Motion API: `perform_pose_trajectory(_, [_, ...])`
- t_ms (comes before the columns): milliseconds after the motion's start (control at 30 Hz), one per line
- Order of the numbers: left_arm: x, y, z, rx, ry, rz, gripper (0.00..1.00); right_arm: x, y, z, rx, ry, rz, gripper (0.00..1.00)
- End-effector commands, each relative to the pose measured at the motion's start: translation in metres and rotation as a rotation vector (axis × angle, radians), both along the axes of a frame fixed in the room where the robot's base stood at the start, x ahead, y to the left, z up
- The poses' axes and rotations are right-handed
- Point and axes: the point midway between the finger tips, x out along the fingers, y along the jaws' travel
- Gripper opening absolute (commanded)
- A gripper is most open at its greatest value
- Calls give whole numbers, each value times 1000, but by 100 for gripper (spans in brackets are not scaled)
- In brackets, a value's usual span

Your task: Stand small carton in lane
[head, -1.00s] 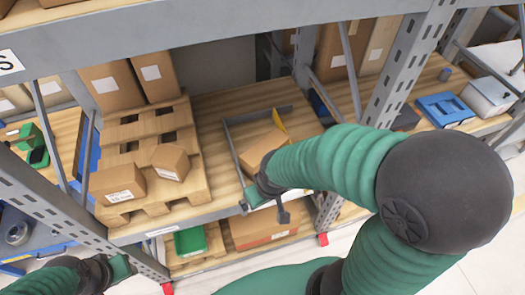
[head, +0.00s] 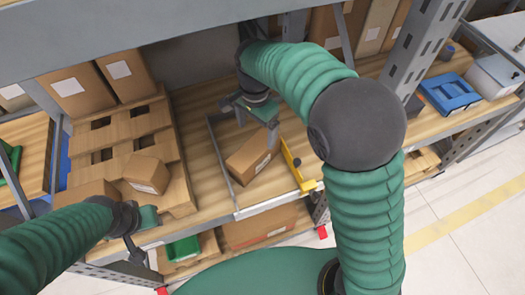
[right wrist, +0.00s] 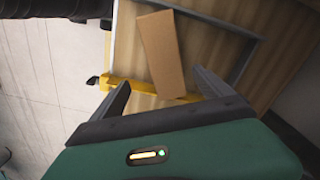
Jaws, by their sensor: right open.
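A small brown carton (head: 250,158) lies on its long side, at a slant, in the lane, a grey-railed frame (head: 222,165) on the wooden shelf. A yellow bar (head: 292,166) runs along the lane's right side. My right gripper (head: 257,128) is open and empty above the carton's far end. In the right wrist view the carton (right wrist: 162,55) shows beyond the gap between the fingers (right wrist: 163,90), apart from them. My left gripper (head: 142,233) is by the shelf's front edge, left of the lane; its finger gap is unclear.
A wooden pallet (head: 172,152) with brown cartons (head: 146,174) stands left of the lane. Tall cartons (head: 70,90) are behind it. A grey upright (head: 412,65) and the upper shelf beam (head: 160,35) bound the space. A blue bin (head: 448,92) stands on the right.

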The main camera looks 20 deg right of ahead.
Motion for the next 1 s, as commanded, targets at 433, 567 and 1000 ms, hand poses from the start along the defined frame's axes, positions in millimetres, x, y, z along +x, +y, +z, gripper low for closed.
perform_pose_trajectory(433, [0,0,0,0,2,2,35,3,-7,-88,6,6,0,89])
perform_pose_trajectory(567, [0,0,4,0,2,1,35,3,-1,-111,4,7,0,89])
perform_pose_trajectory(1000, [-1,1,4,0,3,2,35,5,0,-133,4,2,1,80])
